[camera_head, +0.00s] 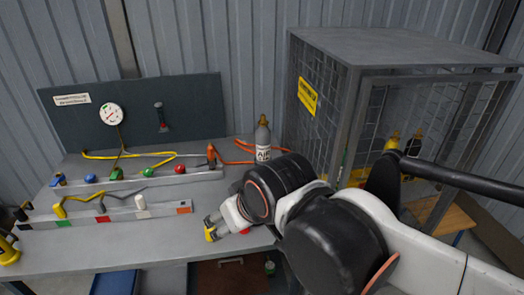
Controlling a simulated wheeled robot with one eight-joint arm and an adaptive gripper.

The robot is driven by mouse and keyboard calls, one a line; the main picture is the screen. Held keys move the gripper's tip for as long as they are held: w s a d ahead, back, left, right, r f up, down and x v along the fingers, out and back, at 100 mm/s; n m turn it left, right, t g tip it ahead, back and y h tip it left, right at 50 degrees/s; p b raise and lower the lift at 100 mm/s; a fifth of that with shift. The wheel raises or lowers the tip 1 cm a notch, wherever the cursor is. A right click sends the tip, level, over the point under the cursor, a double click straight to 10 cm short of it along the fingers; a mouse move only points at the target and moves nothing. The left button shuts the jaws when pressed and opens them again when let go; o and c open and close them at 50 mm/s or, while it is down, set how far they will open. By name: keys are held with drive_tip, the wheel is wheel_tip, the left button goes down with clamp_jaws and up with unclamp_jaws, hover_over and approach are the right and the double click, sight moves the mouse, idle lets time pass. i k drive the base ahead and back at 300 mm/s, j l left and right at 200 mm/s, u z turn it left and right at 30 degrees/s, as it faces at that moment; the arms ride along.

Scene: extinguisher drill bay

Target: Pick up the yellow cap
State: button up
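My gripper (213,226) is low over the front right part of the grey table, partly hidden by my own arm. A small yellow piece (210,234) shows right at its fingertips. I cannot tell if this is the yellow cap or part of the fingers, nor how far apart the fingers are. A small red thing (245,231) lies just right of the fingertips, partly hidden. No other clear yellow cap shows on the table (120,252).
A rail with blue, green and red knobs (180,169) and yellow hoses runs along the back. A front rail (141,214) holds levers. A grey AIR bottle (262,140) stands at the back right. A mesh cage (340,100) stands right of the table.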

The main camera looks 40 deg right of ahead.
sight(208, 237)
drive_tip(key=k+l, duration=0.1)
drive_tip(key=l, duration=0.25)
drive_tip(key=k+l, duration=0.15)
drive_tip(key=l, duration=0.2)
drive_tip(key=k+l, duration=0.1)
drive_tip(key=l, duration=0.25)
drive_tip(key=k+l, duration=0.1)
drive_tip(key=l, duration=0.25)
drive_tip(key=i, duration=0.55)
drive_tip(key=l+z, duration=0.05)
